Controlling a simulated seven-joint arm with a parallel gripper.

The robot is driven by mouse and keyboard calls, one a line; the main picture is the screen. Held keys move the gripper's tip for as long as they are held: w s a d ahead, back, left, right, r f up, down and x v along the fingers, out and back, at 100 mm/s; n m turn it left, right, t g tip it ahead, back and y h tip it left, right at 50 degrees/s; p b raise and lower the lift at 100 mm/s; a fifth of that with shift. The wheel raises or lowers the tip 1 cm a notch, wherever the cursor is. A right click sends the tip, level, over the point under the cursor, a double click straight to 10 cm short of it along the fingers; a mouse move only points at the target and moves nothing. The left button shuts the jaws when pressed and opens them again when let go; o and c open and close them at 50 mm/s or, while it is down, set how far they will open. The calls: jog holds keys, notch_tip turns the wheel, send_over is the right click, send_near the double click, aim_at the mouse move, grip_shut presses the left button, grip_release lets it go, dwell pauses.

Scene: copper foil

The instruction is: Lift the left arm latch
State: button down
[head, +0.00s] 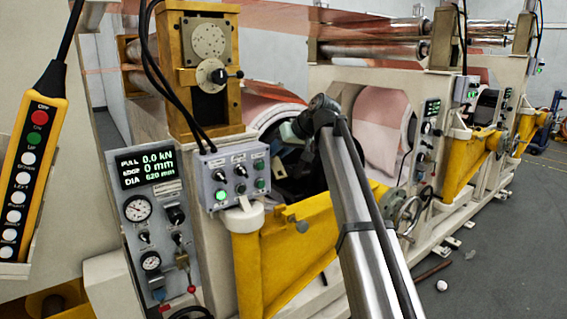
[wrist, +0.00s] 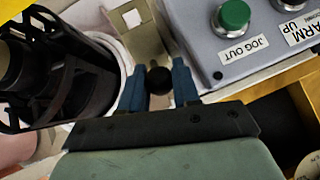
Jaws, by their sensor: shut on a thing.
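In the wrist view, a round black knob (wrist: 160,85), which appears to be the left arm latch's handle, sits between the two blue fingers of my gripper (wrist: 160,77). The fingers are shut on it. A pale metal bracket (wrist: 146,45) stands just beyond the knob; I cannot tell whether the two are joined. In the head view, my gripper's greenish body (head: 289,132) is beside the roll opening, right of the grey control box (head: 234,177). The fingertips and the knob cannot be made out there. The yellow left arm (head: 296,245) lies below.
The control box shows close by in the wrist view, with a green JOG OUT button (wrist: 234,15) and an ARM UP label. A dark cylindrical part (wrist: 75,80) is close on the left. Black cables (head: 160,75) hang above the box. The floor at right is mostly clear.

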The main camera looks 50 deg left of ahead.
jog(key=shift+a+r, duration=0.7)
jog(key=shift+a, duration=0.2)
jog(key=c, duration=0.9)
grip_release()
jog(key=shift+o, duration=0.2)
jog(key=shift+f, duration=0.1)
jog(key=shift+s+d+f, duration=0.1)
jog(key=shift+d, duration=0.1)
